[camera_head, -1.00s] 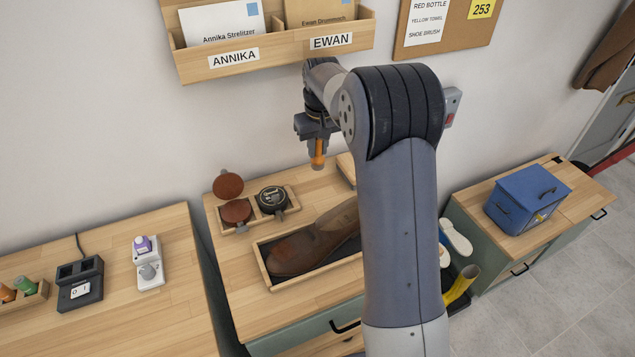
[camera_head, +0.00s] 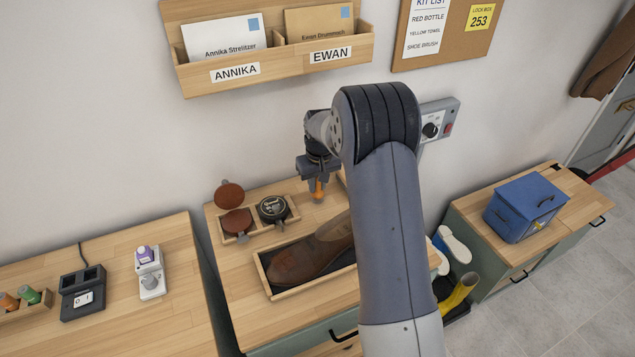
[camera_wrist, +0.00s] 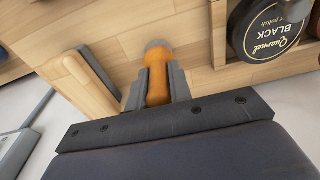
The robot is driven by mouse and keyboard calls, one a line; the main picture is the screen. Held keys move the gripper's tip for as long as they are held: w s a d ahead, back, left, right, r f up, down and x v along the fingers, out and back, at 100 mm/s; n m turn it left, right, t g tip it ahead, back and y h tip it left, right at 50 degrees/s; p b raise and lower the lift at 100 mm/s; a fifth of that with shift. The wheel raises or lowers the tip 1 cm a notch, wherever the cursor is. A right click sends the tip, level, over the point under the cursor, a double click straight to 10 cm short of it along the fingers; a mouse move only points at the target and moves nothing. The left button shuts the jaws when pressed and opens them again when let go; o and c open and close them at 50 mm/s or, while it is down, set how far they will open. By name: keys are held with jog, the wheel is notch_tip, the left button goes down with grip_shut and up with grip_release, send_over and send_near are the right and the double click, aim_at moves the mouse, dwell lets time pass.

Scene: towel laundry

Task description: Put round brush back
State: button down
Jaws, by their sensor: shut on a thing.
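My gripper (camera_head: 318,178) is shut on the round brush (camera_head: 319,191), seen as an orange handle with a greyish tip. It hangs upright, low over the back of the middle table, right of the polish tray (camera_head: 262,229). In the wrist view, the round brush (camera_wrist: 157,84) sits between the two grey fingers of my gripper (camera_wrist: 157,88), its tip pointing at the wood. I cannot tell whether the tip touches the table. The tray holds a round black polish tin (camera_head: 272,208), also in the wrist view (camera_wrist: 268,28), and an open brown tin (camera_head: 236,222).
A brown shoe (camera_head: 308,253) lies in a wooden tray in front. A wooden brush-like block (camera_wrist: 80,82) lies beside the fingers in the wrist view. The letter rack (camera_head: 277,66) hangs above. My arm hides the table's right part.

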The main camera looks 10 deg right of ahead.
aim_at(319, 196)
jog(key=c, duration=1.3)
grip_release()
jog(key=r, duration=0.4)
jog(key=s+r+b, duration=0.1)
jog(key=r, duration=0.7)
jog(key=shift+s+d+r, duration=0.1)
jog(key=shift+s+d, duration=0.05)
